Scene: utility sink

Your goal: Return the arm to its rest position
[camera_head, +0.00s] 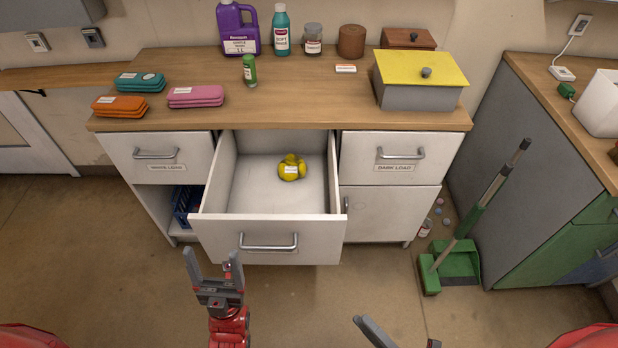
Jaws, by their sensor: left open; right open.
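My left gripper (213,268) is open and empty, pointing up the picture just in front of the open middle drawer (268,238), left of its handle. My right gripper (398,335) shows only by its fingertips at the bottom edge, spread apart and with nothing seen between them; the rest is out of frame. A yellow item (292,168) with a white label lies inside the pulled-out drawer, toward its back right. Neither gripper visibly touches the drawer.
The wooden counter (300,112) holds folded cloths (195,96), bottles (240,30) and a grey box with a yellow lid (420,85). A green broom and dustpan (458,262) stand at the right, against a grey cabinet (520,170). The floor at front left is clear.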

